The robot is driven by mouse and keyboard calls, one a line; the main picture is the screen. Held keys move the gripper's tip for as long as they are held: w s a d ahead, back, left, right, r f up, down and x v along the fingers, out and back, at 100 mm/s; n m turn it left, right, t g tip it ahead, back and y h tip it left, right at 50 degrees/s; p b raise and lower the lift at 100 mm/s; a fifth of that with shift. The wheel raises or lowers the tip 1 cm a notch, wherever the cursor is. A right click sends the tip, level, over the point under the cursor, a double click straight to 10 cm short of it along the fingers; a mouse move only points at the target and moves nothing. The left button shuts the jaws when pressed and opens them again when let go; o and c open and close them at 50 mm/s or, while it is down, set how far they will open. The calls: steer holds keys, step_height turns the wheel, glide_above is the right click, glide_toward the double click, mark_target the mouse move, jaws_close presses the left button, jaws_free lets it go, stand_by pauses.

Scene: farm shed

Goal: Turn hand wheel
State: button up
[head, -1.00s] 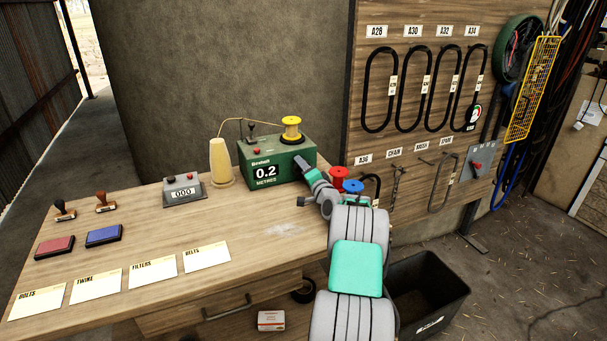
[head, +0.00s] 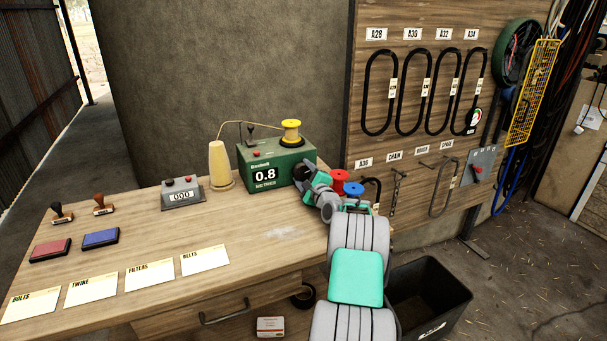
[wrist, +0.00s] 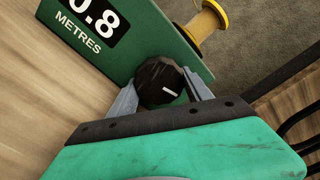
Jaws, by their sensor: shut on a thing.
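The green metering box (head: 258,177) stands at the back of the bench, and its display reads 0.8 METRES. The black hand wheel (wrist: 161,82) with a white mark is on the box's side in the wrist view. My gripper (wrist: 163,92) is shut on the wheel, with one finger on each side of it. In the head view the wheel (head: 300,172) is partly hidden by my gripper (head: 305,182). A yellow spool (head: 291,130) sits on top of the box, with twine running to it from the cream cone (head: 218,165).
A grey counter (head: 181,193) reading 000 stands left of the cone. Red (head: 338,177) and blue (head: 353,187) spools are close beside my arm. Stamps, ink pads and labelled cards lie on the left of the bench (head: 230,215). A pegboard (head: 425,80) with belts rises behind right.

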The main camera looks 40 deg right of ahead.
steer(key=m, duration=0.3)
steer(key=shift+a+f, duration=0.1)
steer(key=shift+m, duration=0.4)
steer(key=o, duration=1.4)
steer(key=shift+c, duration=0.2)
steer(key=v, duration=0.7)
steer(key=shift+s+a, duration=0.15)
steer(key=shift+s, duration=0.25)
steer(key=shift+w+a, duration=0.1)
